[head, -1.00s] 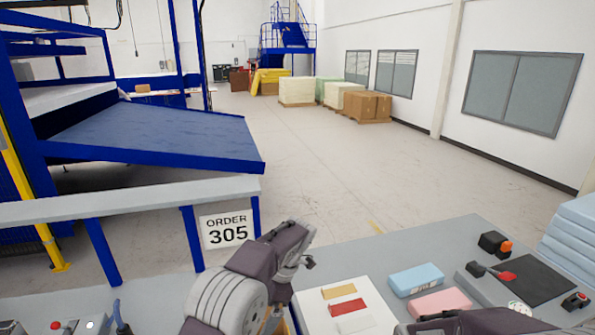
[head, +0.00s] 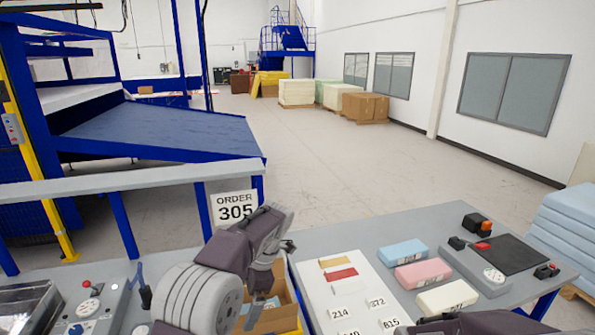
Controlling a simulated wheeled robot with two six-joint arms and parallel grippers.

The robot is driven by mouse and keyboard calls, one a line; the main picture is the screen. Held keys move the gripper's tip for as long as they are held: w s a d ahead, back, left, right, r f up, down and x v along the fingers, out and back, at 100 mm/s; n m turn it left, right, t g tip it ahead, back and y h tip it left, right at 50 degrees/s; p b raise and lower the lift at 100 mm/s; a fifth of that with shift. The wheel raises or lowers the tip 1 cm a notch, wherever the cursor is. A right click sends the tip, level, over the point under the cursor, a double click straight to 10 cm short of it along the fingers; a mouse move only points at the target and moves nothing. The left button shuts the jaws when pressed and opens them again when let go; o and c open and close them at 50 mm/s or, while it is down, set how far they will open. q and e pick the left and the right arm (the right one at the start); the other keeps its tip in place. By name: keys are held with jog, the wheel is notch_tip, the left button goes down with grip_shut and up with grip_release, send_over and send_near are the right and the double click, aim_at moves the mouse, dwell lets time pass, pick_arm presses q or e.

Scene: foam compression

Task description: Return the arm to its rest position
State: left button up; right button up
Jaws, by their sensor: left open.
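My left arm, purple-grey with a ribbed pale joint, rises from the bottom edge of the head view. Its left gripper (head: 260,277) hangs beside the bent links, above or in front of a cardboard box (head: 284,318); the links partly hide it. It is open, and I see nothing held in it. Only a dark link of my right arm (head: 475,324) shows at the bottom right; its gripper is out of view.
The grey table (head: 400,238) carries a white sheet (head: 345,285) with coloured strips and number cards. Blue (head: 404,252), pink (head: 424,273) and cream (head: 447,296) foam blocks lie beside a black-plated device (head: 512,254). A control panel (head: 95,305) is at left.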

pick_arm(q)
jog(key=s+a+f+m+t+h+b, duration=0.1)
jog(key=s+a+f+m+h+b, duration=0.1)
jog(key=s+f+m, duration=0.6)
jog(key=s+a+f+m+t+h+b, duration=0.1)
jog(key=s+a+f+m+h+b, duration=0.1)
jog(key=s+f+m, duration=0.6)
jog(key=s+a+m+b, duration=0.1)
jog(key=s+m+b, duration=0.1)
jog(key=m, duration=0.4)
jog(key=shift+s+f+b, duration=0.2)
jog(key=shift+s+b, duration=0.2)
pick_arm(e)
notch_tip(320, 180, down, 8)
jog(key=shift+w+r, duration=0.15)
jog(key=shift+w, duration=0.2)
